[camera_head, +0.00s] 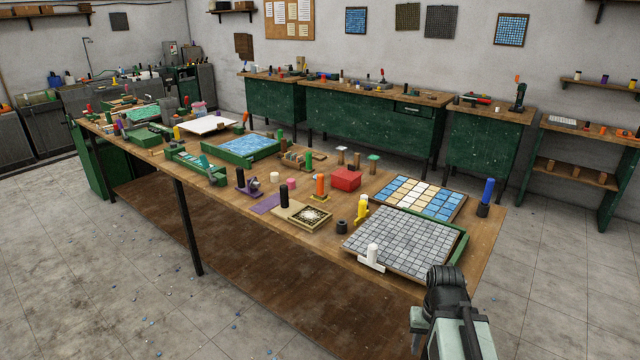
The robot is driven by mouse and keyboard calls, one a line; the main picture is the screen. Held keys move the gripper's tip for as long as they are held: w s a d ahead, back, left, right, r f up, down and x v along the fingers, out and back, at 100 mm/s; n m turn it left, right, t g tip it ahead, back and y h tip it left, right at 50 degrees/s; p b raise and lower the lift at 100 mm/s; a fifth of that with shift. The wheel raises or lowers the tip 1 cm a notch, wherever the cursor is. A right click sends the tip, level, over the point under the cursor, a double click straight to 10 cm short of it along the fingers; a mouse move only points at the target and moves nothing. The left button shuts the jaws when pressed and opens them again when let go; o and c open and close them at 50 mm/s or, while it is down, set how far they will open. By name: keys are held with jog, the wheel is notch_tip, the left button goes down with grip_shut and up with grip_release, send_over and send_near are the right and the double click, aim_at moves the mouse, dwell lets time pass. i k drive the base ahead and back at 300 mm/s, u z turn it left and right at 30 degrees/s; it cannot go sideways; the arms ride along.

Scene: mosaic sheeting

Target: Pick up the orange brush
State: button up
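An upright orange handle-like piece (320,187) stands on the long wooden table (487,232), left of the red box. It may be the orange brush, but it is too small for me to make out bristles. A smaller orange piece (246,118) stands farther back at the corner of a white board. I cannot make out any gripper fingers in this view.
A grey mosaic sheet (402,243) with a white-handled tool (372,257) lies nearest my arm. A blue and cream tile tray (417,196), a red box (346,179), yellow pieces (361,208) and a black ring (341,227) crowd around. Floor (555,290) on the right is clear.

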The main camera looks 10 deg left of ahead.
aim_at(320, 194)
jog(key=u, duration=0.9)
jog(key=i, duration=1.15)
jog(key=u, duration=0.55)
jog(key=i, duration=1.65)
jog(key=u, duration=0.05)
